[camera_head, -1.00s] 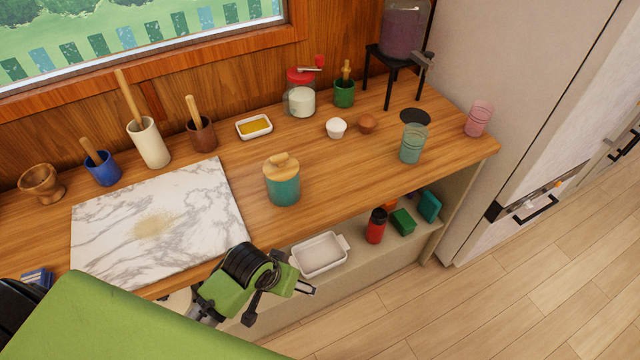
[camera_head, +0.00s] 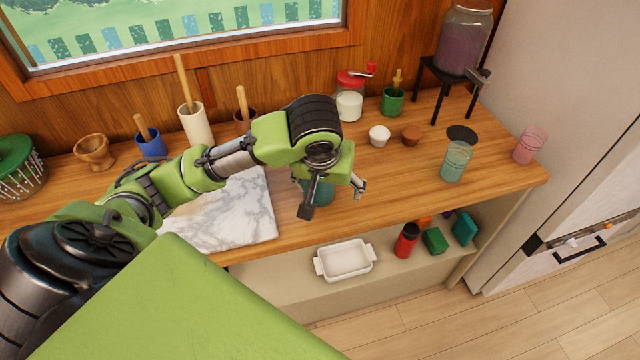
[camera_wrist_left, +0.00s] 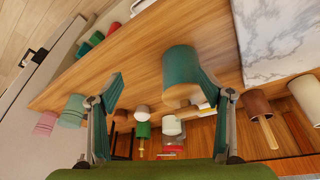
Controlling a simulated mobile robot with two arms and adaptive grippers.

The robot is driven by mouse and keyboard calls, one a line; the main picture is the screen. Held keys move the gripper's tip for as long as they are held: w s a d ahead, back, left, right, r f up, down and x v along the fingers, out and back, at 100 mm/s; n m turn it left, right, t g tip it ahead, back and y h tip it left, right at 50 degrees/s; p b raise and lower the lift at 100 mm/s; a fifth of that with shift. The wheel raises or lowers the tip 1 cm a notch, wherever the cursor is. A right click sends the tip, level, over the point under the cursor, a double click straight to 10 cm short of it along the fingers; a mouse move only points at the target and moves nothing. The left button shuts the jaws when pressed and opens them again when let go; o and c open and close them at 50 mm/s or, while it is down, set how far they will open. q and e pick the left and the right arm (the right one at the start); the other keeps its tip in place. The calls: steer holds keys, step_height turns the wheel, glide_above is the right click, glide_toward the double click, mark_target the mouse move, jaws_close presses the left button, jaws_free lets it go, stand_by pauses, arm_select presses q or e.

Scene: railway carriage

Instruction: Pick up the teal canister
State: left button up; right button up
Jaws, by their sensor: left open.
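The teal canister (camera_head: 320,192) stands on the wooden counter, mostly hidden behind my left gripper (camera_head: 332,200) in the head view. In the left wrist view the canister (camera_wrist_left: 180,70) shows its teal side, with a tan lid partly visible. My left gripper (camera_wrist_left: 157,76) is open there, its two fingers spread wide. The canister appears between them, much nearer the right-hand finger; I cannot tell whether they touch. My right gripper is not in view.
A marble slab (camera_head: 245,215) lies left of the canister. A white cup (camera_head: 379,136), brown cup (camera_head: 411,135) and teal glass (camera_head: 455,162) stand to the right. A red-lidded jar (camera_head: 349,105) is behind. A white dish (camera_head: 345,261) sits on the shelf below.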

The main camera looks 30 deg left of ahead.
mark_target(319, 185)
arm_select(q)
steer(key=a+r+n+y, duration=0.1)
steer(key=a+r+n, duration=0.1)
steer(key=a+r, duration=0.2)
steer(key=x, duration=0.8)
steer(key=shift+w, duration=0.15)
steer(key=shift+p+x, duration=0.7)
steer(key=shift+x, duration=2.35)
steer(key=shift+d, duration=0.15)
steer(key=c, duration=1.5)
steer(key=shift+w+r, duration=0.1)
steer(key=shift+w, duration=0.05)
steer(key=shift+c, duration=0.5)
steer(key=shift+r, duration=0.15)
